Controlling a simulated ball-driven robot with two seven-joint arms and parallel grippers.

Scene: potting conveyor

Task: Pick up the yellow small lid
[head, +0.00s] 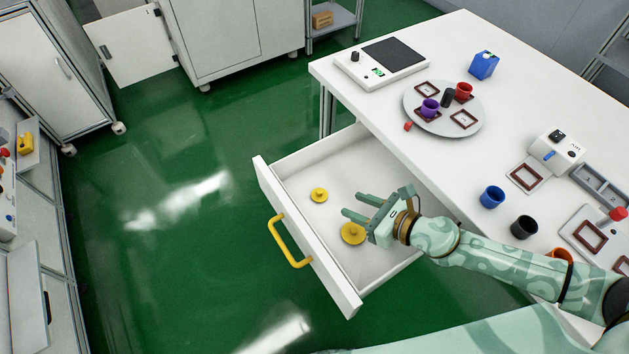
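The yellow small lid (319,195), a flat disc with a knob on top, lies on the floor of the open white drawer (289,235). A larger yellow lid (352,234) lies in the same drawer, nearer to me. My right gripper (351,205) reaches over the drawer from the right, its fingers pointing left. The fingers are apart with nothing visible between them. The small lid is a short way left of the fingertips, and the larger lid is just below them in the picture, partly covered by the gripper. My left gripper is not in view.
The drawer has raised walls and a yellow handle (284,243) on its front. The white table (460,185) above it holds a round grey turntable (444,127), a scale (382,65), a blue cup (492,197) and a black cup (524,227). Green floor (190,270) is clear at left.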

